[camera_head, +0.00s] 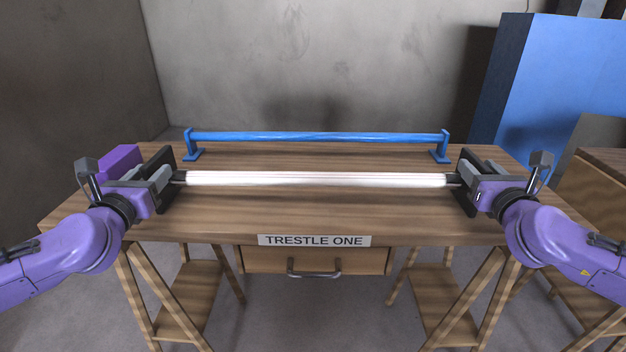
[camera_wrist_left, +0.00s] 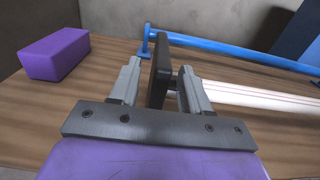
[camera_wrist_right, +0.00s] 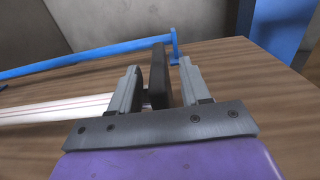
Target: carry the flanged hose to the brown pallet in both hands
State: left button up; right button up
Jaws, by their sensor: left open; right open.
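The flanged hose (camera_head: 315,179) is a white tube with thin reddish lines and a dark square flange at each end. It lies left to right across the wooden trestle table in the head view. My left gripper (camera_head: 165,182) is open, with its fingers on either side of the left flange (camera_wrist_left: 160,70). My right gripper (camera_head: 466,182) is open, with its fingers on either side of the right flange (camera_wrist_right: 159,75). Small gaps show beside the flanges in the wrist views. I see no brown pallet that I can identify.
A blue rail (camera_head: 318,137) on two feet stands behind the hose on the table (camera_head: 315,215), labelled TRESTLE ONE. A purple block (camera_wrist_left: 55,54) lies left of my left gripper. A blue cabinet (camera_head: 548,85) stands at back right, and another wooden piece of furniture (camera_head: 606,160) at right.

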pick_arm(q)
jog(key=shift+w, duration=1.15)
pick_arm(e)
jog(key=shift+w, duration=1.15)
pick_arm(q)
grip_shut()
pick_arm(e)
grip_shut()
pick_arm(q)
jog(key=shift+a, duration=0.1)
